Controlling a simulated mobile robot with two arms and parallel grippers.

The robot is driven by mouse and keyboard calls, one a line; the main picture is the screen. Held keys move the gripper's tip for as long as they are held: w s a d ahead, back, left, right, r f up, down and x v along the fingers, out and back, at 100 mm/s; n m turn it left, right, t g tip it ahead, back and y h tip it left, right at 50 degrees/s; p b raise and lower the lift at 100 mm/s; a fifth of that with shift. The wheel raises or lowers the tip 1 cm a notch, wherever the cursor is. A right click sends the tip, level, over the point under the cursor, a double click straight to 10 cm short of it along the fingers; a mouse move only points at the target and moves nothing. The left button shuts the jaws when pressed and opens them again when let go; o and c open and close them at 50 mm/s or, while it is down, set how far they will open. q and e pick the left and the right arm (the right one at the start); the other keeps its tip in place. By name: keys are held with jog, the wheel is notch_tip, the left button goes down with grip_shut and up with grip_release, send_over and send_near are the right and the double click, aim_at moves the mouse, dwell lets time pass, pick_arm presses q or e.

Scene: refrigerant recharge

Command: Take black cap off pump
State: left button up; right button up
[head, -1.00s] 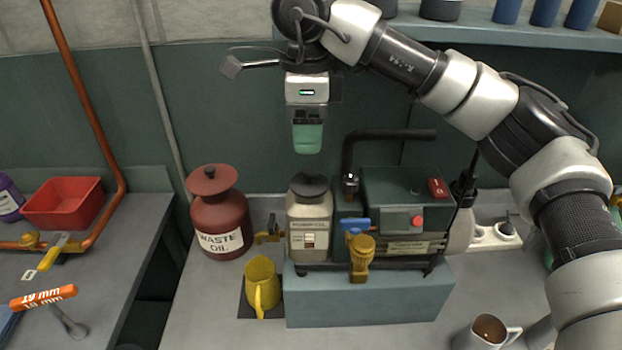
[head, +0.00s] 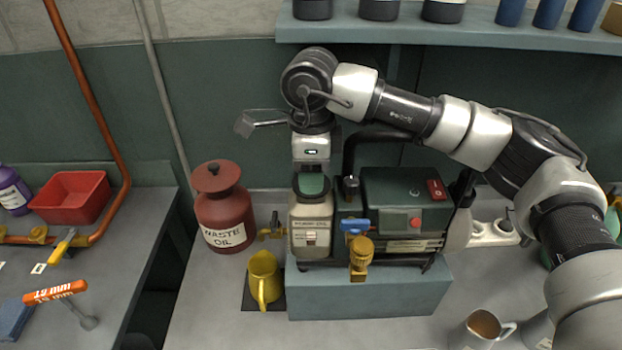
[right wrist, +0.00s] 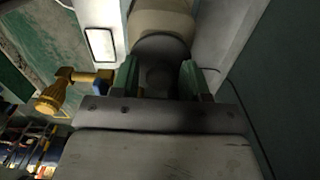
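The black cap sits on top of the cream oil reservoir (head: 310,238) at the left end of the green pump (head: 400,190). In the head view my right gripper (head: 312,184) points straight down at the cap, its green finger hiding most of it. In the right wrist view the black cap (right wrist: 160,78) lies between my two green fingers, one on each side. The fingers look open around it; I cannot tell whether they touch it. My left gripper is not in view.
A red waste oil can (head: 222,215) stands left of the pump. A yellow jug (head: 263,277) stands in front on a dark mat. A brass valve with a blue handle (head: 357,227) is just right of the reservoir. A black pipe rises behind. A shelf (head: 450,33) is above.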

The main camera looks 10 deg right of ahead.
jog(key=c, duration=0.7)
jog(key=shift+o, duration=0.2)
